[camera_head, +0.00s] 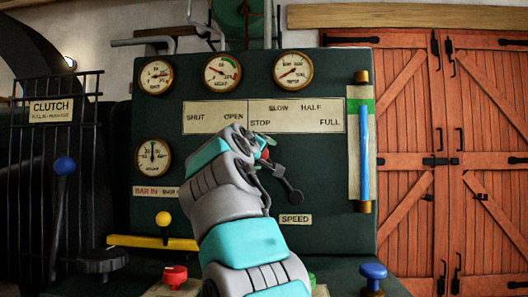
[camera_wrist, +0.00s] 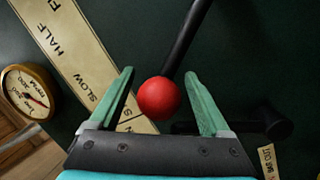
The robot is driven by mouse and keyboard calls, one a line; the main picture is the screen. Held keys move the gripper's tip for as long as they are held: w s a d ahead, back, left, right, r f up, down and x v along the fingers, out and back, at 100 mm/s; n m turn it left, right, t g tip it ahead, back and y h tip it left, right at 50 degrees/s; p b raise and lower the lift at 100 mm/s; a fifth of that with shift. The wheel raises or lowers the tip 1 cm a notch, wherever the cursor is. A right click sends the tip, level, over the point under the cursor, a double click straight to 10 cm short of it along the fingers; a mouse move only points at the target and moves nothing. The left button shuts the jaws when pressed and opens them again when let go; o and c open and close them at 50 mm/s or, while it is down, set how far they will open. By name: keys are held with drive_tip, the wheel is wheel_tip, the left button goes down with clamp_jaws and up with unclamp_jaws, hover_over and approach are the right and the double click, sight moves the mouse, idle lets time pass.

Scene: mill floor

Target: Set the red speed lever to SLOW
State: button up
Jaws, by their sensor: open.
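The red lever knob (camera_wrist: 158,98) sits between the two open green fingers of my gripper (camera_wrist: 160,74) in the wrist view. I see a gap on both sides of it. Its dark shaft (camera_wrist: 187,40) runs up and to the right. The speed plate (camera_head: 296,115) reads STOP, SLOW, HALF, FULL. In the wrist view, the SLOW end of the plate (camera_wrist: 75,50) is beside the left finger.
A yellow-knobbed lever (camera_head: 163,219), red knob (camera_head: 175,275) and blue knob (camera_head: 373,271) stand lower. Gauges (camera_head: 222,72) and a blue sight tube (camera_head: 364,150) are on the panel.

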drive_tip(key=shift+w, duration=0.2)
drive_tip(key=shift+c, duration=0.2)
clamp_jaws()
idle(0.4)
idle(0.4)
